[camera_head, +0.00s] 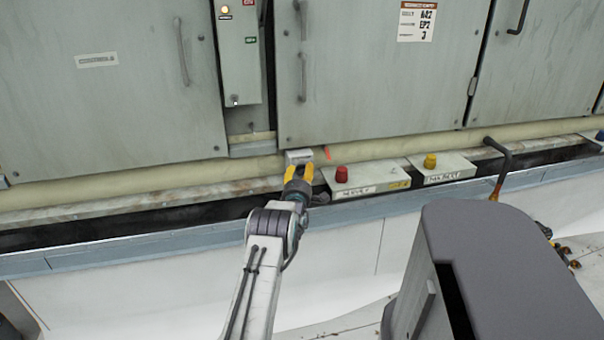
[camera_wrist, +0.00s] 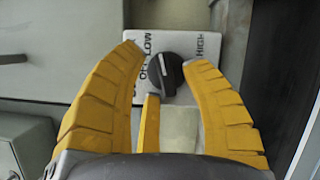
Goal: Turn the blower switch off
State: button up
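The blower switch is a dark round knob (camera_wrist: 165,74) on a white plate (camera_wrist: 174,40) lettered LOW and HIGH, with a partly hidden word at the left that looks like OFF. A pale mark on the knob points up, slightly left, roughly towards LOW. My gripper (camera_wrist: 166,58) has its yellow fingers apart, one on each side of the knob. Whether either finger touches it I cannot tell. A third yellow piece (camera_wrist: 149,125) shows below the knob. In the head view my gripper (camera_head: 299,172) is at the small pale switch box (camera_head: 299,156), mostly covering its face.
A box with a red button (camera_head: 341,174) stands just right of my gripper. A box with a yellow button (camera_head: 430,161) is further right. A beige pipe (camera_head: 120,185) runs behind, below grey cabinet doors (camera_head: 380,80). A dark bent handle (camera_head: 505,160) stands at the right.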

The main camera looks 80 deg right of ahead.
jog(key=shift+o, duration=0.2)
jog(key=shift+a+f, duration=0.1)
jog(key=shift+a, duration=0.05)
jog(key=a+f, duration=0.1)
jog(key=a, duration=1)
jog(key=shift+a, duration=0.3)
jog(key=shift+f, duration=0.1)
